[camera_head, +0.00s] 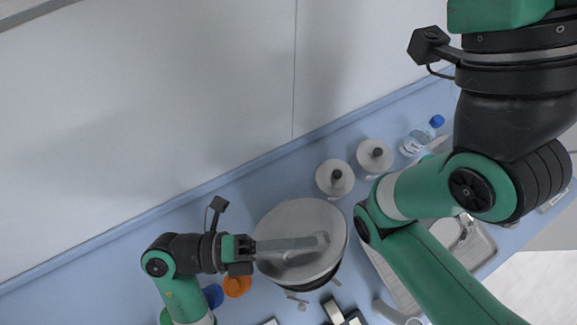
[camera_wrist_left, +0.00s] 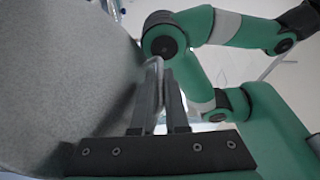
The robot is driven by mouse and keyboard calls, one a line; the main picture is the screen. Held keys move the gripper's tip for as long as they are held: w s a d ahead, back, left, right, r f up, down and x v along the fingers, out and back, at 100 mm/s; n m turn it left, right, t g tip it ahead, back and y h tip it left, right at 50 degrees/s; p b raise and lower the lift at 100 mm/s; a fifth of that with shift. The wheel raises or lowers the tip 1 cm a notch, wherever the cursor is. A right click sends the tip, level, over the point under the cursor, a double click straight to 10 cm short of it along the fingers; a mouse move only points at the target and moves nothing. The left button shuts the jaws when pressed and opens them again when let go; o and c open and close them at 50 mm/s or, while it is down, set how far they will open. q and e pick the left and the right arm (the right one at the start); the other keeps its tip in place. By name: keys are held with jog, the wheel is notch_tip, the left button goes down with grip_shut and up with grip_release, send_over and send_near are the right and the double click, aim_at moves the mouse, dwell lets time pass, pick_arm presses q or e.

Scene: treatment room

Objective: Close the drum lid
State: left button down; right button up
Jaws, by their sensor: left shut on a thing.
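The drum's round grey lid (camera_head: 290,215) is at the lower middle of the head view. A dark band of the drum (camera_head: 318,283) shows under its lower right edge. I cannot tell whether the lid sits flush or is tilted. My left gripper (camera_head: 322,242) reaches across the lid from the left, shut on a grey raised part of it, likely the handle. In the left wrist view, the lid's broad grey surface (camera_wrist_left: 60,70) fills the left side, and the left gripper's fingers (camera_wrist_left: 160,105) close around a thin grey piece. My right gripper is outside both views.
Two lidded jars (camera_head: 335,177) (camera_head: 374,157) with black knobs stand behind the drum. A clear bottle (camera_head: 420,137) with a blue cap is farther right. A metal tray (camera_head: 483,245) lies partly under my right arm. Orange (camera_head: 237,285) and blue (camera_head: 213,295) items sit near my left arm.

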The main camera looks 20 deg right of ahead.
pick_arm(q)
jog(key=shift+s+d+f+m+t+y+b, duration=0.15)
jog(key=shift+s+f+m+t+y+b, duration=0.2)
jog(key=shift+s+f+m+b, duration=0.9)
jog(key=shift+s+d+f+m+t+y+b, duration=0.2)
jog(key=shift+s+f+m+y+b, duration=0.55)
jog(key=shift+f, duration=0.95)
jog(key=shift+s+d+f+m+t+y+b, duration=0.1)
jog(key=shift+s+f+m+t+b, duration=0.25)
jog(key=shift+s+f+m+b, duration=0.7)
jog(key=shift+w+f+p, duration=0.2)
jog(key=shift+f+p, duration=0.25)
jog(key=shift+f, duration=0.1)
jog(key=c, duration=1.2)
grip_release()
